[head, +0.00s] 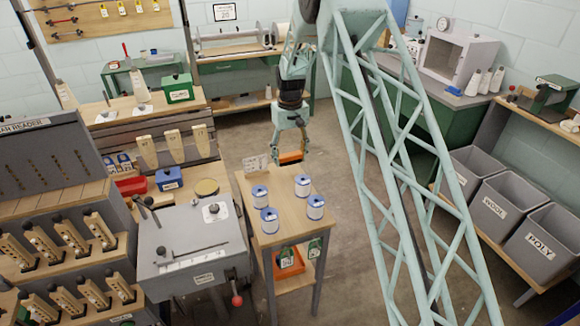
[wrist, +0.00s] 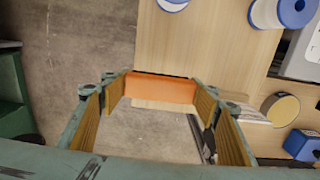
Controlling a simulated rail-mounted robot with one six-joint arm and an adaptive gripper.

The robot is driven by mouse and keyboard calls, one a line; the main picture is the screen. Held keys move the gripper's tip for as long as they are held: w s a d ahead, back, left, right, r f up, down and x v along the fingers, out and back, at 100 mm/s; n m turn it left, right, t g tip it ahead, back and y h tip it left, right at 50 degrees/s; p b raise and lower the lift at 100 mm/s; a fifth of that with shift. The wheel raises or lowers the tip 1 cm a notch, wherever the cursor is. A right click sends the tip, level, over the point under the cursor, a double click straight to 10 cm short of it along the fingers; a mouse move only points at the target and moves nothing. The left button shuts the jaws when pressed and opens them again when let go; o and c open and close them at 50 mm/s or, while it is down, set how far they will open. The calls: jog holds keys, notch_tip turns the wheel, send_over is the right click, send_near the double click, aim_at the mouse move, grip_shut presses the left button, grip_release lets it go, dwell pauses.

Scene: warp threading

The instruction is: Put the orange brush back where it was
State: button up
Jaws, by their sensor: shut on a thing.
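The orange brush (head: 290,157) is in the grasp of my gripper (head: 291,154) in the head view, near the back right corner of the small wooden table (head: 283,236). In the wrist view the orange brush (wrist: 160,88) spans between the two ribbed finger pads of my gripper (wrist: 160,92). There it overlaps the table's edge, with grey floor beside it. Only a plain orange face shows; any bristles are hidden. It appears held above the table level, but the exact height cannot be told.
Several blue-and-white spools (head: 315,206) stand on the table, with a small card (head: 255,163) at its back. An orange tray (head: 288,263) sits on the shelf below. A grey machine (head: 193,241) stands close at left. Bare floor (head: 345,180) lies right of the table.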

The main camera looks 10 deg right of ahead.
aim_at(290, 164)
dwell(0.3)
jog(key=shift+f, duration=1.9)
jog(key=shift+f+b, duration=0.15)
jog(key=shift+b, duration=0.15)
jog(key=o, duration=1)
jog(key=shift+o, duration=0.2)
notch_tip(290, 164, up, 11)
jog(key=shift+r+p, duration=0.2)
jog(key=shift+p, duration=0.6)
jog(key=shift+r, duration=0.45)
jog(key=shift+r, duration=0.1)
